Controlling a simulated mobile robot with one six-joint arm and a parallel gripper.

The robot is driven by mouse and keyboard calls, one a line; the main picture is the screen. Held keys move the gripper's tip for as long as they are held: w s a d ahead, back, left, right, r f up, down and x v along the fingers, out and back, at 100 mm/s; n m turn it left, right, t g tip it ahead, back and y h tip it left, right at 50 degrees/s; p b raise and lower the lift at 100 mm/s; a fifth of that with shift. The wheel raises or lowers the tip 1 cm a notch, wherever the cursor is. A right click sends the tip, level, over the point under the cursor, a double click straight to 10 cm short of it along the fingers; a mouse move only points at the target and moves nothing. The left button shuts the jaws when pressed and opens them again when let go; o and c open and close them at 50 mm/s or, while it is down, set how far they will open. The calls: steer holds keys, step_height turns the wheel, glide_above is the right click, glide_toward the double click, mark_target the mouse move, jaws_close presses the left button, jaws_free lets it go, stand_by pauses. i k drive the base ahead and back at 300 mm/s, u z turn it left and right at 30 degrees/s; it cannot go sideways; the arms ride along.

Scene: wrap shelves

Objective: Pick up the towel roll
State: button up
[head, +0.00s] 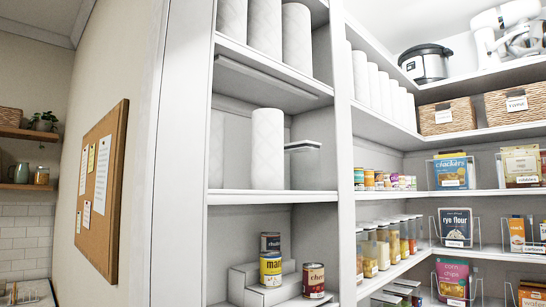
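White quilted towel rolls stand upright on shelves in the head view. One towel roll (267,148) stands near the front of the middle shelf (270,196). Another roll (216,148) stands to its left, partly hidden by the shelf's side panel. Three larger-looking rolls (265,28) stand on the shelf above, their tops cut off by the picture edge. Several more white rolls (372,85) stand in a row on the shelf to the right. The pictures do not show which roll is meant. My gripper is not in view.
A grey lidded box (303,165) stands right of the middle-shelf roll, very close to it. Cans (270,268) stand on a stepped riser below. A vertical divider (343,120) separates the right shelves, which hold jars, packets and baskets (448,116). A corkboard (102,190) hangs at left.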

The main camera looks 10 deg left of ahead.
mark_target(267, 124)
steer(key=u, duration=0.1)
steer(key=i, duration=0.85)
steer(key=u, duration=0.25)
steer(key=k, duration=0.2)
steer(key=u, duration=2.55)
steer(key=k, duration=0.2)
steer(key=u, duration=1.5)
